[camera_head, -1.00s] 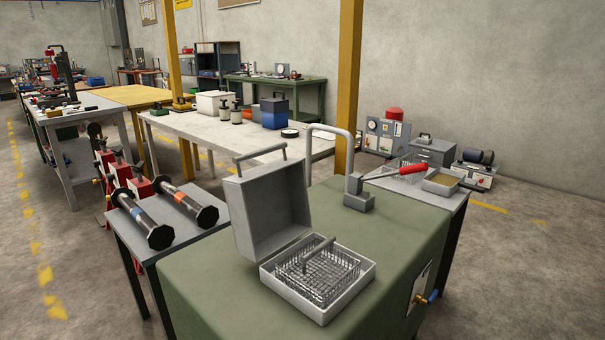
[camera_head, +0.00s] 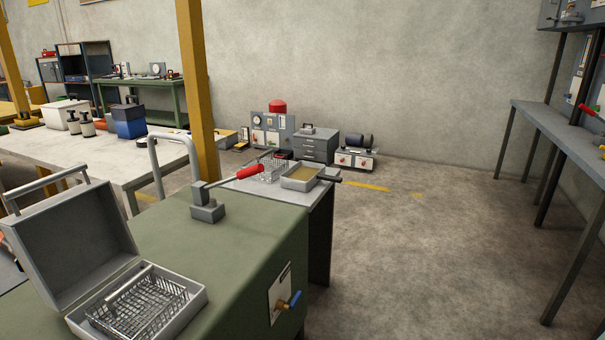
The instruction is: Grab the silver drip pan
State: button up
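A shallow silver pan (camera_head: 297,185) with a tan inside, which looks like the drip pan, sits on a small grey side table (camera_head: 318,212) just beyond the green bench. A short dark bar sticks out at its right side. A wire basket (camera_head: 262,172) stands close to its left. My gripper is not in this view.
A green bench (camera_head: 225,245) fills the lower left. It carries an open grey case (camera_head: 75,240) with a wire basket, and a red-handled lever (camera_head: 208,207). A yellow post (camera_head: 197,75) stands behind. Floor right of the side table (camera_head: 430,250) is clear up to a grey bench (camera_head: 560,140).

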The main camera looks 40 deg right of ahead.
aim_at(304, 176)
jog(key=l+u, duration=0.2)
jog(key=l, duration=0.4)
jog(key=i+l+u, duration=0.2)
jog(key=l, duration=0.45)
jog(key=k+l+u, duration=0.2)
jog(key=l, duration=0.4)
jog(key=l+u, duration=0.15)
jog(key=l, duration=0.45)
jog(key=l+u, duration=0.2)
jog(key=l, duration=0.45)
jog(key=k+l+u, duration=0.2)
jog(key=l, duration=0.35)
jog(key=k+l+u, duration=0.1)
jog(key=l, duration=0.25)
jog(key=k+l+u, duration=0.1)
jog(key=l, duration=0.3)
jog(key=k+l, duration=0.25)
jog(key=i+l+u, duration=0.1)
jog(key=i+l, duration=0.25)
jog(key=l, duration=0.15)
